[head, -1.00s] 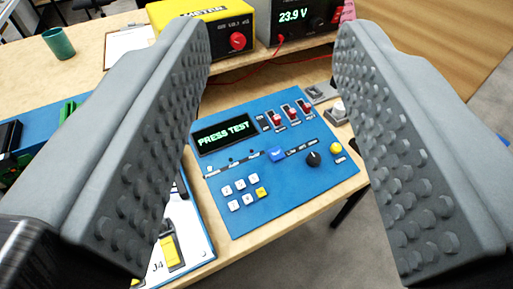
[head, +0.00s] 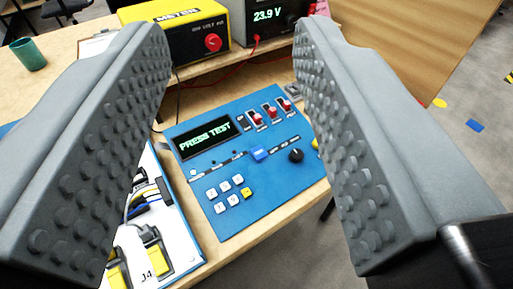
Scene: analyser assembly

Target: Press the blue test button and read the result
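The blue panel (head: 228,199) lies on the wooden bench between my fingers in the picture. Its dark display (head: 205,138) reads "PRESS TEST" in green letters. The blue test button (head: 260,153) is near the panel's middle, left of a black knob (head: 296,155). My gripper (head: 234,30) is open and empty, with its two grey studded fingers wide apart. The fingers are nearer the camera than the panel, and neither is seen touching the button. The right finger hides the panel's right edge and most of the yellow button there.
Red switches (head: 271,111) and a white keypad (head: 225,187) are on the panel. A yellow meter (head: 180,38) and a supply display showing "23.9 V" (head: 267,15) stand behind. A white board with yellow connectors (head: 160,262) lies left. A green cup (head: 29,54) is far left.

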